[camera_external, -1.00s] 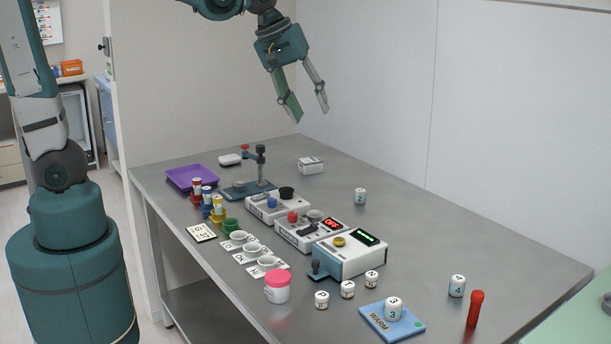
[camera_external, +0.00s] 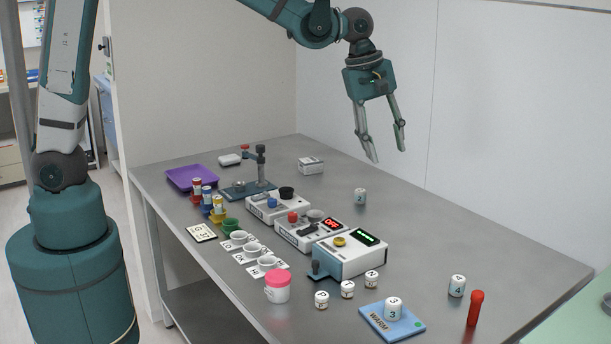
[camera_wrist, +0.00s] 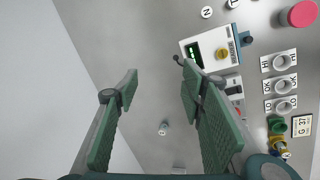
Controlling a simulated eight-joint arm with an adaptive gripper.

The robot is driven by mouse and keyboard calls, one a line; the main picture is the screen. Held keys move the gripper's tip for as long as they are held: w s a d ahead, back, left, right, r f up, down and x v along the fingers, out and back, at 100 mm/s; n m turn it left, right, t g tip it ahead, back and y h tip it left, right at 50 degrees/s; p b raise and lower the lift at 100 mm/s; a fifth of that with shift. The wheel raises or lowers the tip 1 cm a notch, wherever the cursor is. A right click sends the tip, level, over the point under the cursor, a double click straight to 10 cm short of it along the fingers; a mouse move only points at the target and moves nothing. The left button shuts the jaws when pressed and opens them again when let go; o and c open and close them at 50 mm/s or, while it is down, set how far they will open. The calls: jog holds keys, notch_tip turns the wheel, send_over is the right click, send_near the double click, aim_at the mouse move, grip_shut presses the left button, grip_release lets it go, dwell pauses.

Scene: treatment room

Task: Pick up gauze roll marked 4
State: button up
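The gauze roll marked 4 (camera_external: 457,286) is a small white cylinder standing upright near the right end of the steel table, in the external view. A similar roll marked 2 (camera_external: 360,196) stands farther back, and a roll marked 3 (camera_external: 393,309) stands on the blue WARM pad (camera_external: 413,330). My gripper (camera_external: 386,156) is open and empty, high above the back part of the table, well away from roll 4. In the wrist view my gripper (camera_wrist: 158,82) shows its two green-padded fingers apart with nothing between them. I cannot make out roll 4 in the wrist view.
White devices with displays (camera_external: 350,256) fill the middle of the table. A pink-lidded jar (camera_external: 277,287) and several small white jars (camera_external: 347,289) stand at the front. The back right surface is mostly clear.

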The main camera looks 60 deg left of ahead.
jog(key=w+d+f+n+g, duration=0.1)
jog(key=w+d+f+n, duration=0.3)
jog(key=d+f, duration=0.75)
jog(key=n+g, duration=0.1)
jog(key=n, duration=0.2)
send_over(458, 278)
jog(key=f, duration=0.6)
jog(key=a+f, duration=0.1)
jog(key=f, duration=0.2)
jog(key=shift+d, duration=0.1)
jog(key=shift+f, duration=0.15)
jog(key=shift+d+f, duration=0.15)
jog(key=shift+f, duration=1.05)
jog(key=shift+d+f, duration=0.15)
jog(key=shift+f, duration=1.15)
jog(key=shift+d+f, duration=0.15)
jog(key=shift+f, duration=1.1)
